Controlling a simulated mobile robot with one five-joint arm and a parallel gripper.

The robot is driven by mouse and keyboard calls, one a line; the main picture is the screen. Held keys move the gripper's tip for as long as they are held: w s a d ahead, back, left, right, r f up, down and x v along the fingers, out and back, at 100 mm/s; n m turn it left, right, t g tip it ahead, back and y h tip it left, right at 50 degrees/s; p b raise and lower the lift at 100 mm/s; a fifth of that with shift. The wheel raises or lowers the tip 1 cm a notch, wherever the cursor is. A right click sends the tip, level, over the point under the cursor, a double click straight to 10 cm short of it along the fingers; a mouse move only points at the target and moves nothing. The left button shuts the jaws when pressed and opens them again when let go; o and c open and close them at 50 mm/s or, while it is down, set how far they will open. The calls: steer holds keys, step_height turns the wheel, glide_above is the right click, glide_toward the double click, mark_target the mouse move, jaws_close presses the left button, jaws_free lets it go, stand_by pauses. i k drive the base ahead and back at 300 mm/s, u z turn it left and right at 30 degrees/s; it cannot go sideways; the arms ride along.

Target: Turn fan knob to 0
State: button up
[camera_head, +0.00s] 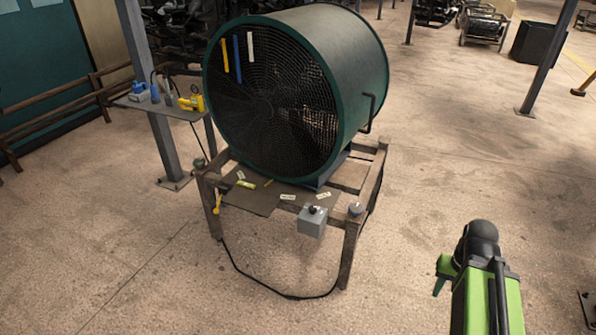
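A large drum fan (290,95) with a dark green rim and black grille stands on a rusty metal stand. A small grey box (312,222) is fixed at the stand's front edge. A dark round knob (313,209) sits on top of the box. Its pointer and any numbers are too small to read. My gripper (440,277) is at the lower right, to the right of the stand and apart from the box and knob. My green and black arm hides much of it, so its opening does not show.
Small white labels (288,197) lie on the stand's front plate. A black cable (290,297) runs along the floor below. A side shelf (170,106) with blue and yellow tools is at the left by a post. Floor between stand and arm is clear.

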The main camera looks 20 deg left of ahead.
mark_target(312, 210)
steer(key=u, duration=0.4)
steer(key=k, duration=1.1)
steer(key=z, duration=0.1)
steer(key=i, duration=1.9)
steer(key=u, duration=0.9)
